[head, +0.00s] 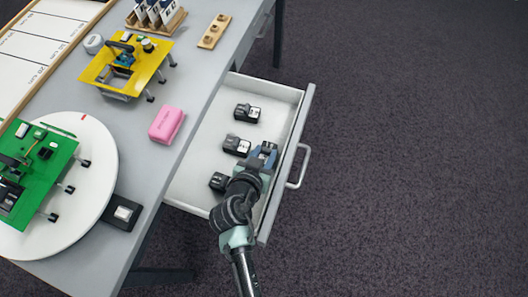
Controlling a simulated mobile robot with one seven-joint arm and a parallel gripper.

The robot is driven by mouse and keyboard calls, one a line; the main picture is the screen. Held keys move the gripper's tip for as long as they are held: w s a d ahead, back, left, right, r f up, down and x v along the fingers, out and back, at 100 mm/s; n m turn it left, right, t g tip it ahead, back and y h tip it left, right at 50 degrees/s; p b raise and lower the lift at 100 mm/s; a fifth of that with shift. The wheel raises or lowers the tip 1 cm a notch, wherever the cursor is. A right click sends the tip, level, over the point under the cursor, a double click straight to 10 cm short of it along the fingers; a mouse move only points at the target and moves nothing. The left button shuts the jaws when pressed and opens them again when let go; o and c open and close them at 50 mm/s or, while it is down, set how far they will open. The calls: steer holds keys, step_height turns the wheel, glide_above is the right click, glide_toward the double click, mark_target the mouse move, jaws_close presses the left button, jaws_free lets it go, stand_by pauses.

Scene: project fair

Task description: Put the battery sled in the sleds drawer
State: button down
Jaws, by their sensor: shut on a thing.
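The sleds drawer (283,95) is pulled out from the table's right side. Several black-and-white battery sleds lie in it: one towards the back (247,113), one in the middle (237,145) and one nearer the front (218,181), partly behind my arm. My gripper (267,152) is over the drawer's right part, close to its front panel and just right of the middle sled. It is shut on a battery sled, which the fingers and wrist mostly hide. I cannot tell whether the held sled touches the drawer floor.
On the grey table (190,70) are a yellow board (125,65), a pink block (166,124), a wooden strip with holes (214,31) and a white turntable (100,190) bearing a green board (30,170). The drawer handle (300,167) sticks out right. The carpet beyond is clear.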

steer(key=c, duration=0.8)
jaws_free()
